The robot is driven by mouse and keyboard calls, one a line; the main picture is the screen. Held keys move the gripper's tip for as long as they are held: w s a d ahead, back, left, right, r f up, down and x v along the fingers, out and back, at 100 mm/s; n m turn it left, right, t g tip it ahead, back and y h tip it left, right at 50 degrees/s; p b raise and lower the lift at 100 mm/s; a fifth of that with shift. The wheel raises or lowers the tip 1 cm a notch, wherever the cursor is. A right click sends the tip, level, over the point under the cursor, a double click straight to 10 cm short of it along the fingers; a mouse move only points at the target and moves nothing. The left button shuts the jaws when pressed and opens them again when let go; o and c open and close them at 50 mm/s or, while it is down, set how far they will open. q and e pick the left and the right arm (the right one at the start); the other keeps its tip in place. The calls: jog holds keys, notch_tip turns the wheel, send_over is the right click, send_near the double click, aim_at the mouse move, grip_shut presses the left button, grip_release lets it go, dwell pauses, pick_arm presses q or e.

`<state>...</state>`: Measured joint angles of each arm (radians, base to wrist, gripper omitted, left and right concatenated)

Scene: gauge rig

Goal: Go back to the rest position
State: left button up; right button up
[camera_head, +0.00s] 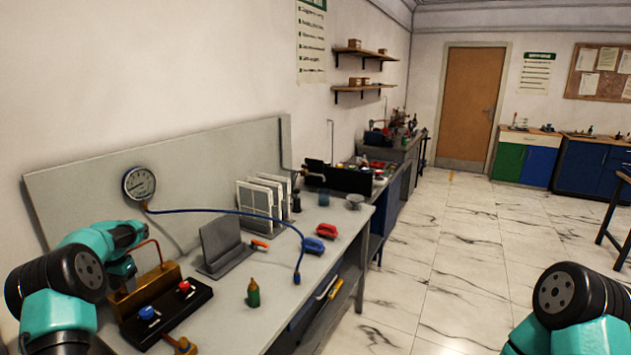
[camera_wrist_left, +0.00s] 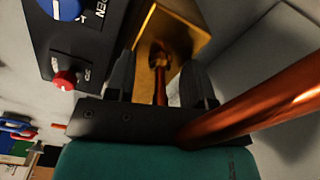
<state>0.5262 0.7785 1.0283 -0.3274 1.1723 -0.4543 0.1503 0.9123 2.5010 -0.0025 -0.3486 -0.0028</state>
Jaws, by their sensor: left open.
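My left gripper (camera_head: 126,276) is at the brass block (camera_head: 158,280) on the left of the bench, partly hidden by my own arm. In the left wrist view its two dark fingers (camera_wrist_left: 158,78) stand apart. A copper-coloured stem (camera_wrist_left: 160,82) on the brass block (camera_wrist_left: 186,28) shows between them; contact cannot be told. A thick copper tube (camera_wrist_left: 255,106) crosses beside the fingers. My right gripper is outside the views; only part of my right arm shows at the lower right.
A black control box (camera_head: 166,318) with blue and red knobs lies beside the brass block. A pressure gauge (camera_head: 139,184) with a blue hose (camera_head: 225,211) stands behind. A grey stand (camera_head: 222,244), green bottle (camera_head: 253,293) and red clamp (camera_head: 327,231) are further right. Open floor lies right.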

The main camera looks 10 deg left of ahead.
pick_arm(q)
jog(key=shift+m, duration=3.6)
